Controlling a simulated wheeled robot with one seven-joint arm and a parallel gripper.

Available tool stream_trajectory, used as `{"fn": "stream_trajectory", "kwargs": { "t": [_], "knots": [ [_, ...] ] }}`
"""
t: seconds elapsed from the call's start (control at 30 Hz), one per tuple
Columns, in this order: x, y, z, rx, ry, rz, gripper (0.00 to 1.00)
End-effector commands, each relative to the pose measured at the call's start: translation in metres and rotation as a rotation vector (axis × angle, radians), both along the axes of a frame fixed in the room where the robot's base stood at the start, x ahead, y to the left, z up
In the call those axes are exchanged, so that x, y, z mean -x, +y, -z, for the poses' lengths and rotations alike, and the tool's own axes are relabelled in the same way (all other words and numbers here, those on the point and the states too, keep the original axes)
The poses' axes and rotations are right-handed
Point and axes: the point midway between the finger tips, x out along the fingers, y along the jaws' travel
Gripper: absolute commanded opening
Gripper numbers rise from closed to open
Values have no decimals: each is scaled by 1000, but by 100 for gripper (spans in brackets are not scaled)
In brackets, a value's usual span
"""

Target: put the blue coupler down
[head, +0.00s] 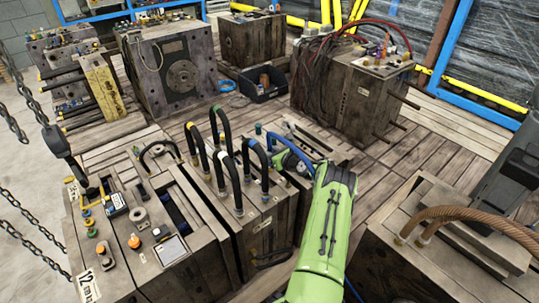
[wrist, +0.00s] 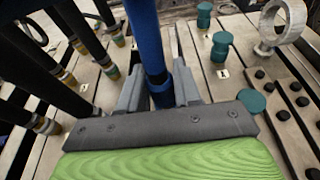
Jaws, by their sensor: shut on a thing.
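The blue coupler (wrist: 155,75) is a dark blue cylinder with a band around it, at the end of a blue hose. In the wrist view it stands between the two grey fingers of my gripper (wrist: 160,92), which is shut on it. Its lower end is hidden by the gripper body, so I cannot tell whether it touches anything. In the head view the blue hose (head: 287,146) arches over the mould block at my gripper (head: 297,172). My green arm hides part of that block.
Several upright black hoses (head: 226,128) with coloured collars stand close to the left of my gripper. Teal knobs (wrist: 221,44) and a metal ring (wrist: 281,27) are to the right in the wrist view. A black bin (head: 262,88) and more mould blocks stand behind on planks.

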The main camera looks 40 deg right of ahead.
Motion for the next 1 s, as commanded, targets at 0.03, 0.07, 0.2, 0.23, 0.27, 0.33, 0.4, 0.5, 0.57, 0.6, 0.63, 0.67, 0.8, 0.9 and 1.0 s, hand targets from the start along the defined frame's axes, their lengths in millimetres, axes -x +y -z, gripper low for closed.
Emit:
{"fn": "stream_trajectory", "kwargs": {
  "t": [0.03,0.07,0.2,0.23,0.27,0.33,0.4,0.5,0.57,0.6,0.63,0.67,0.8,0.9,1.0],
  "knots": [
    [0,0,-1,0,-1,0,0],
    [0,0,0,-1,-1,0,0],
    [0,0,5,-2,0,2,0],
    [0,0,5,-1,0,1,0],
    [0,0,6,-1,0,1,0],
    [0,0,8,0,1,0,36],
    [0,0,7,0,1,0,47],
    [0,0,7,0,1,0,58],
    [0,0,7,0,1,0,58],
    [0,0,7,0,1,0,58],
    [0,0,7,0,1,0,58],
    [0,0,7,-1,1,0,58],
    [0,0,3,1,1,0,58],
    [12,1,-5,-4,5,1,58],
    [36,2,-15,-6,3,5,58]
  ]
}}
